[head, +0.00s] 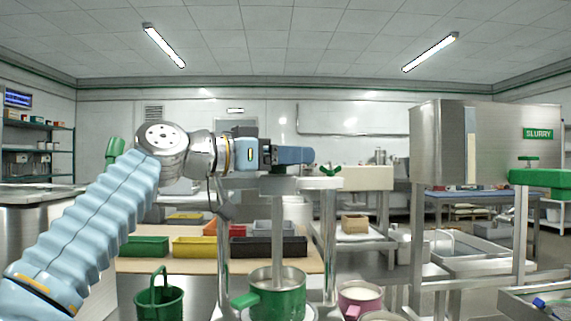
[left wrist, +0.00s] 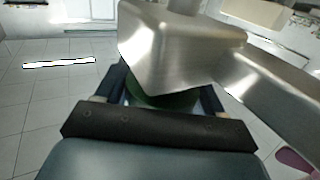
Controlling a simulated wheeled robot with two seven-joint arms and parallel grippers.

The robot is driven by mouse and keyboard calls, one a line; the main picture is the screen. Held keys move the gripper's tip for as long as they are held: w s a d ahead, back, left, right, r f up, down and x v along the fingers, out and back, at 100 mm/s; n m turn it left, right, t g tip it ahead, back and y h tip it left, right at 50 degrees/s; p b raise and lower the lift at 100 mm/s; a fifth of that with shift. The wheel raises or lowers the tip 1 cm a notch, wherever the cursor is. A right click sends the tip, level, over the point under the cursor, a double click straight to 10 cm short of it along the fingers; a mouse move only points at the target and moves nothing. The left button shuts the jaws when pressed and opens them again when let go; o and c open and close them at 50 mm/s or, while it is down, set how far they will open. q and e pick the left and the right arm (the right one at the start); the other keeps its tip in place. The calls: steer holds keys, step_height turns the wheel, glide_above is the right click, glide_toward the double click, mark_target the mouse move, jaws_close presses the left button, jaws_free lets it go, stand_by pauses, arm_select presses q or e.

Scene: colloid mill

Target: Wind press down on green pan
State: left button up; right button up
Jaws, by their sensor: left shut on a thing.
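The press is a steel frame with upright posts (head: 328,240), a central screw rod (head: 278,228) and a flat top bar. A green wing knob (head: 331,170) sits at the right end of the bar. The green pan (head: 277,300) stands under the rod, its handle to the left; the rod's lower end is inside it. My left gripper (head: 290,155) is at the top of the press, above the rod. In the left wrist view, its fingers are shut on a dark green part (left wrist: 165,99), partly hidden by a steel block (left wrist: 175,50). My right gripper is not in view.
A green bucket (head: 158,300) is at the lower left. Green, yellow (head: 203,246) and black (head: 272,248) bins stand on the table behind. A pink pot (head: 359,298) is right of the pan. A large steel machine (head: 440,140) marked SLURRY stands at the right.

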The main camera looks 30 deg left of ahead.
arm_select(q)
steer(key=shift+d+m+g+h, duration=0.1)
steer(key=shift+m+g+h, duration=0.5)
steer(key=shift+h, duration=0.6)
steer(key=o, duration=0.9)
steer(key=shift+s, duration=0.1)
steer(key=shift+o, duration=0.2)
steer(key=b+v, duration=0.1)
steer(key=v, duration=1.3)
steer(key=shift+r, duration=0.2)
